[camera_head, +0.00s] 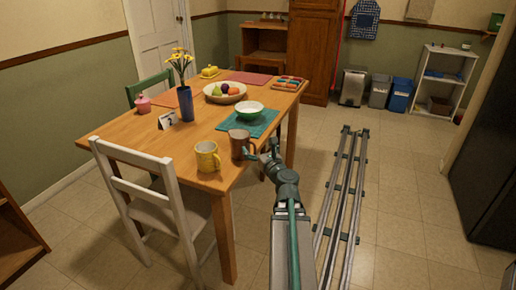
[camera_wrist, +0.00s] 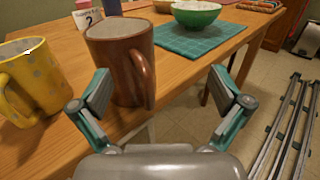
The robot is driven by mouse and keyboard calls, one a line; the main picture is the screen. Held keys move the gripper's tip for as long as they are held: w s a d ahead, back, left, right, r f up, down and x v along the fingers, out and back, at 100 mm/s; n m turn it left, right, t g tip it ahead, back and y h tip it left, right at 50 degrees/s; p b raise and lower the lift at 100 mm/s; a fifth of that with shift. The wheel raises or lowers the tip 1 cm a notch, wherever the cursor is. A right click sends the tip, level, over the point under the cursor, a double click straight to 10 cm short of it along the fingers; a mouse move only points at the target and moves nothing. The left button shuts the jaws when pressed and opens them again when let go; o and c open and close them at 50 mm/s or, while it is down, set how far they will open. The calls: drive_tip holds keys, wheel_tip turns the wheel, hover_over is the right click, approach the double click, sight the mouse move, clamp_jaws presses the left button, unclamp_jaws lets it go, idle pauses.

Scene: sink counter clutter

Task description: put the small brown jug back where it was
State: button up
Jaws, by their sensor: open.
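The small brown jug (camera_head: 238,145) stands upright at the near right edge of the wooden table (camera_head: 150,125). In the wrist view the brown jug (camera_wrist: 122,62) has its handle turned towards me and to the right. My gripper (camera_wrist: 163,92) is open, with the left finger overlapping the jug's lower left side and the right finger out past the handle. I cannot tell whether either finger touches it. In the head view my gripper (camera_head: 258,152) is just right of the jug, at the table's edge.
A yellow spotted mug (camera_head: 207,157) stands close to the left of the jug. Behind the jug are a teal mat (camera_head: 232,126) with a green bowl (camera_head: 249,110), and a number card (camera_head: 167,121). A white chair (camera_head: 165,200) is at the table's near left. Floor rails (camera_head: 340,200) run at right.

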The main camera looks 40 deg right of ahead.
wheel_tip(320, 180, up, 10)
idle(0.8)
idle(0.4)
